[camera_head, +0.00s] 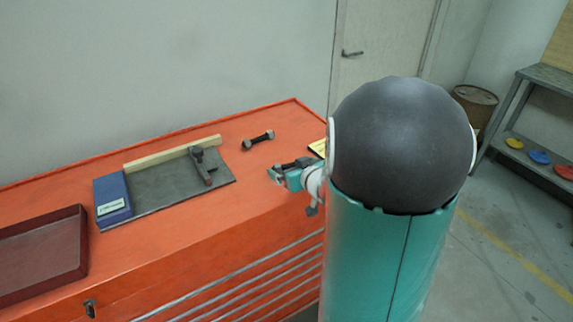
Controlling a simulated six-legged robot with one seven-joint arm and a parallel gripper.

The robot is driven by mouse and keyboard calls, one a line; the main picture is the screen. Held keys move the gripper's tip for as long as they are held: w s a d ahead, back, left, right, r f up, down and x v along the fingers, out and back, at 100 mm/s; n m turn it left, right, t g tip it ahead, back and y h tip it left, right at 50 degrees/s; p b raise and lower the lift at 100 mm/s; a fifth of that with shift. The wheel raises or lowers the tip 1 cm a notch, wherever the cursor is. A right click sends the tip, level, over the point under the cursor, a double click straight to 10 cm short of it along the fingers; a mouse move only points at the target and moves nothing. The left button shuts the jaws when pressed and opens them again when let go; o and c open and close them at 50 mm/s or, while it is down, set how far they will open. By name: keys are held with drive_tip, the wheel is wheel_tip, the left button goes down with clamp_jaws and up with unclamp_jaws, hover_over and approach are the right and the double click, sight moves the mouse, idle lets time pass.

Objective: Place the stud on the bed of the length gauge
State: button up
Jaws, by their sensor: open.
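The length gauge lies on the orange chest top. The bed between block and stop is bare. A dark stud with lighter nut-like ends (258,140) lies behind and right of the gauge. My gripper (276,174) is open, low over the chest top right of the gauge. Another dark stud-like piece (296,163) shows right beside it, partly hidden; contact cannot be told.
A dark red tray (42,256) sits on the chest top (190,237) at the left. A yellow item (318,148) is partly hidden behind my arm. My arm covers the chest's right end. The front strip of the top is clear.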

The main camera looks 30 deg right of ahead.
drive_tip(key=shift+s, duration=0.15)
drive_tip(key=shift+w, duration=0.2)
drive_tip(key=shift+s, duration=0.15)
drive_tip(key=shift+c, duration=0.2)
drive_tip(key=c, duration=0.9)
drive_tip(key=shift+r, duration=0.15)
